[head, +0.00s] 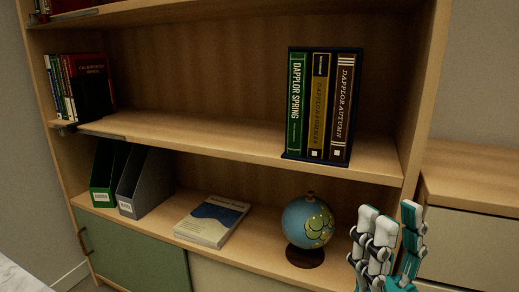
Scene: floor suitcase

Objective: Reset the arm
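My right gripper (393,222) shows at the lower right, with white, grey and teal fingers pointing up. Its fingers stand apart with nothing between them, so it is open and empty. It is in front of the shelf's right end, just right of the globe in the picture. The palm and arm below it are cut off by the bottom edge. My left gripper is not in view.
A wooden bookshelf (230,140) fills the view. It holds a globe (307,222), a flat book (212,220), file holders (146,180), three upright books (321,105) and more books (72,85) at left. A drawer cabinet (470,225) stands at right.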

